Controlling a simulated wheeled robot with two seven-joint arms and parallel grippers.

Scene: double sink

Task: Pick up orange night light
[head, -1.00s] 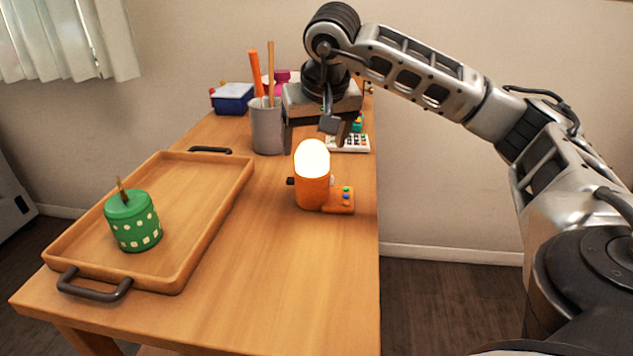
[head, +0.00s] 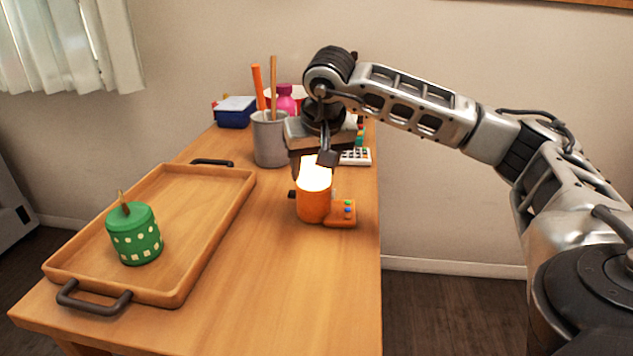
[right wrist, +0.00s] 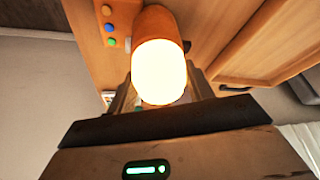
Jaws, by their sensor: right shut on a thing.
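The orange night light (head: 313,206) stands upright on the wooden table, with a glowing white dome on top and an orange side base with coloured buttons. My right gripper (head: 312,172) has come down over it from above and is shut on the glowing dome. In the right wrist view the night light (right wrist: 158,62) lies between the fingers of the gripper (right wrist: 165,95), its bright dome toward the palm. Part of the dome is hidden by the gripper in the head view. My left gripper is not in view.
A wooden tray (head: 200,255) with dark handles holds a green candle-like object (head: 135,235) at the left. Behind the night light stand a grey cup (head: 270,145) with sticks, a blue box (head: 235,115) and a white keypad (head: 356,156). The table's front middle is clear.

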